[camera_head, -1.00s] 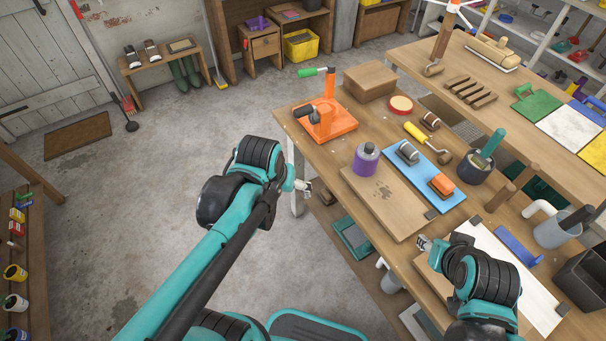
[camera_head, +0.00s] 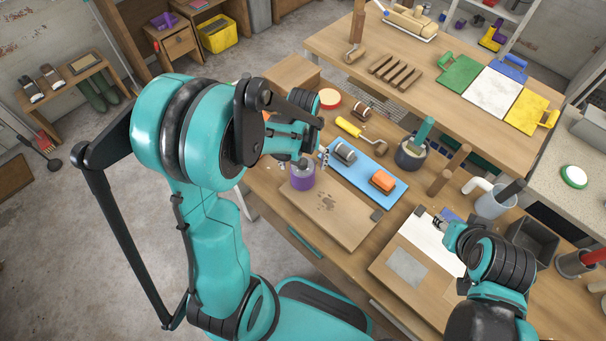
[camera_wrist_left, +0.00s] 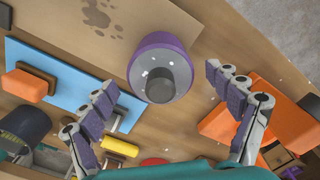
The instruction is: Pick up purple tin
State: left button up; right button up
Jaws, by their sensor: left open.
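The purple tin (camera_head: 302,180), with a grey cap, stands upright on the near workbench beside a stained board (camera_head: 325,212). In the left wrist view the tin (camera_wrist_left: 150,52) is seen from above, its cap lying between the fingertips. My left gripper (camera_wrist_left: 164,80) is open with one finger to each side of the tin, and no grip shows. In the head view my left arm partly hides this gripper (camera_head: 308,157), which is just above the tin. My right gripper (camera_head: 437,219) is low over the right part of the bench; its jaws are too small to read.
A blue board (camera_head: 366,180) with a grey block (camera_head: 345,150) and an orange block (camera_head: 383,181) lies close right of the tin. An orange stand (camera_wrist_left: 225,125) is on the tin's other side. A yellow-handled roller (camera_head: 350,128) lies behind.

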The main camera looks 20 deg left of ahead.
pick_arm(q)
notch_tip(320, 180, down, 2)
jog(key=shift+f, duration=0.1)
jog(key=shift+c, duration=0.2)
jog(key=c, duration=1.5)
